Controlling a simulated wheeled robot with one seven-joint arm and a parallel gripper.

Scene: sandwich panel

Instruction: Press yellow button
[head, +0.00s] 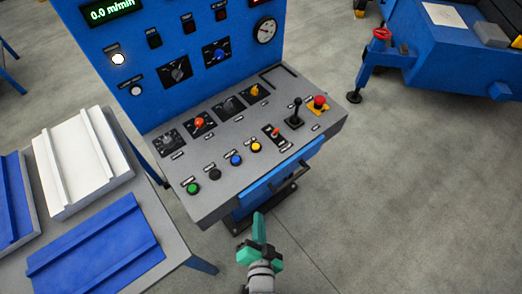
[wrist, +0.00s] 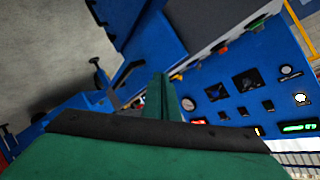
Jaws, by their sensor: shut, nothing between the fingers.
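The yellow button (head: 256,146) is a small round button on the grey sloping desk of the blue control panel. It is at the right end of a row with a blue button (head: 236,160), a black button (head: 215,174) and a green button (head: 193,188). My gripper (head: 259,217) is shut and empty, in front of the desk's near edge and apart from the button. In the wrist view the green fingers (wrist: 161,95) point toward the panel. A small yellow part (wrist: 177,77) shows beside them there, but I cannot tell whether it is the yellow button.
Several knobs, a black joystick (head: 296,113) and a red emergency stop (head: 320,103) stand on the desk. A dark handle bar (head: 292,178) juts from its front. A table with white (head: 80,165) and blue panels (head: 95,250) is at left.

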